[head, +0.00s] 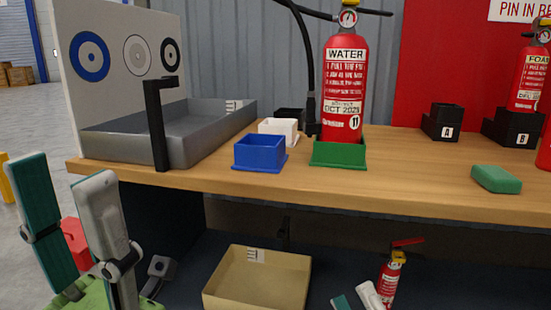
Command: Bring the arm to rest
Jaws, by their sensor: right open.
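My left gripper (63,180) is at the lower left, in front of the bench's left end. Its two grey fingers with teal pads point up and stand apart, with nothing seen between them. My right gripper (356,299) shows only its fingertips at the bottom edge, below the bench top. They are apart and hold nothing that I can see. The rest of both arms is out of view.
On the wooden bench (390,185) a large WATER extinguisher (344,85) stands in a green holder (338,154). Nearby are a blue box (260,152), a white box (278,128), a grey tray (190,140) and a green block (496,179). A beige bin (257,285) is below.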

